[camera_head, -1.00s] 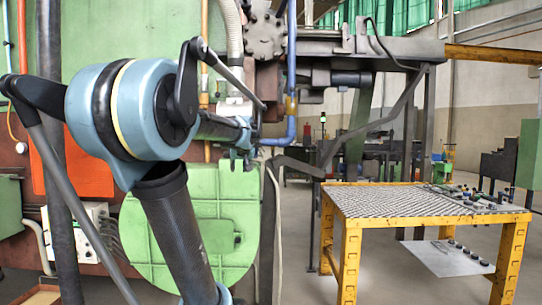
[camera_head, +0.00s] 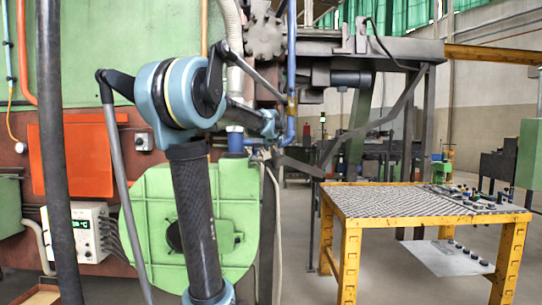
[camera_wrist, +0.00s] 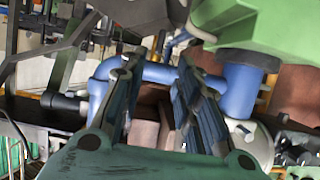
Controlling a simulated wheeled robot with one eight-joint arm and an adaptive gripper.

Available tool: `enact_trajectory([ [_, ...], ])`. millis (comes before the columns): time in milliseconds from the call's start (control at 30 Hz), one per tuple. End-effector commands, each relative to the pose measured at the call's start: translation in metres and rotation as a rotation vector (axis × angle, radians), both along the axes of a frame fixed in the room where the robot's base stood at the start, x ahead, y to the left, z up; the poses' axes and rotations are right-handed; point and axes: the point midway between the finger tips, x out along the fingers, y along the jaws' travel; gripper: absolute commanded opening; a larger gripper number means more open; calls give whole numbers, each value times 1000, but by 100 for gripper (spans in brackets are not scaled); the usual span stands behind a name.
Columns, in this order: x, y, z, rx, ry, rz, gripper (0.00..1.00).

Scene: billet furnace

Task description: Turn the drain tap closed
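A blue pipe (camera_head: 290,128) runs down beside the machine and bends toward a blue fitting (camera_head: 235,141) above the round green housing (camera_head: 152,205). In the wrist view the blue pipe (camera_wrist: 155,73) crosses behind my fingers and meets a blue stub (camera_wrist: 240,90) under the green housing (camera_wrist: 280,35). A dark rod with a black end (camera_wrist: 65,103) is beside the pipe at left; I cannot tell whether it is the drain tap's handle. My gripper (camera_wrist: 160,68) is open, its two fingers apart with nothing seen gripped. In the head view the fingers are not clear.
A yellow table (camera_head: 380,200) with a mesh top and small items stands at right. An orange panel (camera_head: 75,158) and a white control box (camera_head: 88,225) are at left. A dark vertical post (camera_head: 52,150) stands at left. Floor before the table is clear.

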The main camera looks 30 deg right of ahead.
Motion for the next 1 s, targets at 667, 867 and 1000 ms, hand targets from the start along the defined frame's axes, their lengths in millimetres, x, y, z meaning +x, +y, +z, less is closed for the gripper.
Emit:
enact_trajectory([
  [667,73,-44,-35,1,-1,1,30],
  [867,85,-52,-41,0,0,0,30],
  [1000,88,-54,-43,0,0,0,30],
])
